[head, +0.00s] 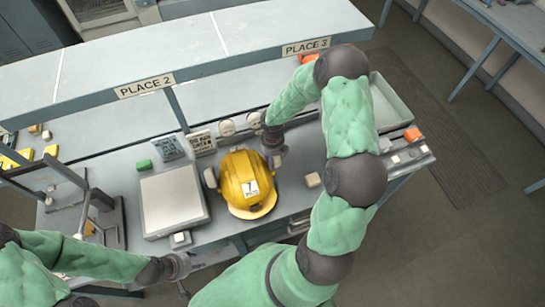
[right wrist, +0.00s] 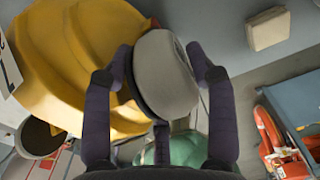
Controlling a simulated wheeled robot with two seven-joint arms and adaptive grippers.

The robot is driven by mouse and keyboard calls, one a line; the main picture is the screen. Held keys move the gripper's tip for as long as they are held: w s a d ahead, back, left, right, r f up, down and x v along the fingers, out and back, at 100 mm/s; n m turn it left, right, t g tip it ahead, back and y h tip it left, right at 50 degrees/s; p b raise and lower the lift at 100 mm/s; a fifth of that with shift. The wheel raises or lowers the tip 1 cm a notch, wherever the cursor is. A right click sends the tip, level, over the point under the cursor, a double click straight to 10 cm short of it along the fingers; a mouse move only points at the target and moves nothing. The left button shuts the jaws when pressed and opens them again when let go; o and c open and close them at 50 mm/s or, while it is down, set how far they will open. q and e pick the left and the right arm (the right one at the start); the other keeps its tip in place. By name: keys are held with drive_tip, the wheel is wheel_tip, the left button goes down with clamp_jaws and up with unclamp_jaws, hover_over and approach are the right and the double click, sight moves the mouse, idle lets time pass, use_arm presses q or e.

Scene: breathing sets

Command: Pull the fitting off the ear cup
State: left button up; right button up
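A yellow hard hat (head: 247,185) with a white label lies on the bench, and it fills the upper left of the right wrist view (right wrist: 75,70). A grey ear cup with a dark cushion (right wrist: 165,72) sits at the hat's side. My right gripper (right wrist: 161,62) has one finger on each side of this ear cup, and both pads appear to touch it. In the head view my right gripper (head: 273,148) hides most of that cup. The other ear cup (head: 210,178) is at the hat's left. I cannot make out a separate fitting. My left gripper (head: 182,268) is low by the bench front; its fingers are unclear.
A pale flat box (head: 172,201) stands left of the hat. A small beige block (head: 313,180) lies to its right. Printed cards (head: 202,142) and round pieces stand behind. A grey tray (head: 393,108) is at the right. A raised shelf (head: 250,45) runs along the back.

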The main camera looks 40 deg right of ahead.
drive_tip(key=c, duration=0.6)
drive_tip(key=o, duration=0.5)
drive_tip(key=c, duration=0.3)
drive_tip(key=shift+c, duration=0.2)
drive_tip(key=shift+r+p, duration=2.5)
drive_tip(key=shift+p, duration=0.1)
